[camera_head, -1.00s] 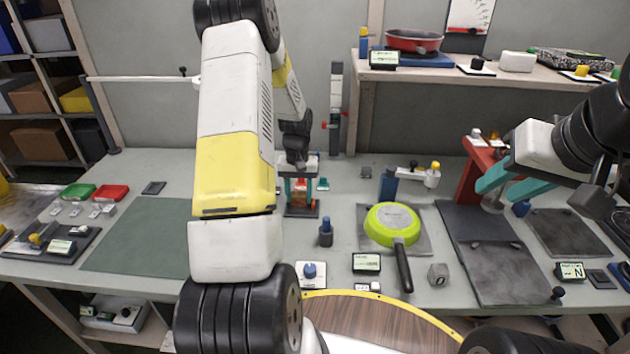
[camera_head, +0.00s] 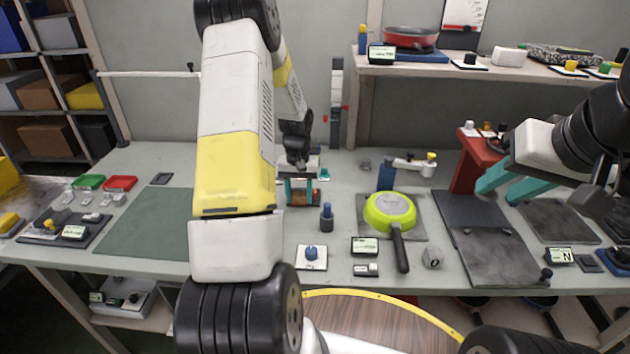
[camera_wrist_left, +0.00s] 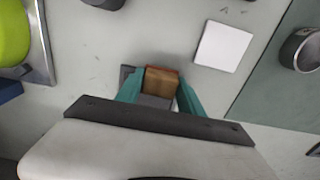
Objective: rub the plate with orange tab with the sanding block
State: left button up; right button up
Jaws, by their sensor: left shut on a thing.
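My left gripper (camera_head: 300,186) has teal fingers closed on a brown wooden block with a reddish edge (camera_wrist_left: 161,82), which looks like the sanding block. It is held at the worktop behind the blue-topped cylinder; I cannot tell whether it touches anything below. The wrist view shows a dark edge beside it and a bare white square plate (camera_wrist_left: 223,46) to its upper right. I cannot make out an orange tab on any plate; my left arm hides part of the bench. My right gripper (camera_head: 507,184) has its teal fingers apart, with nothing visible between them, at the right.
A green pan (camera_head: 390,207) lies on a grey mat right of centre. A blue-topped cylinder (camera_head: 326,218) and a white plate with a blue knob (camera_head: 311,257) stand in front. A green mat (camera_head: 150,224) covers the left bench. A red stand (camera_head: 467,165) is near my right gripper.

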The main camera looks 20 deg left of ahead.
pick_arm(q)
jog(key=r, duration=0.2)
jog(key=shift+w+r, duration=0.2)
jog(key=shift+r, duration=2.95)
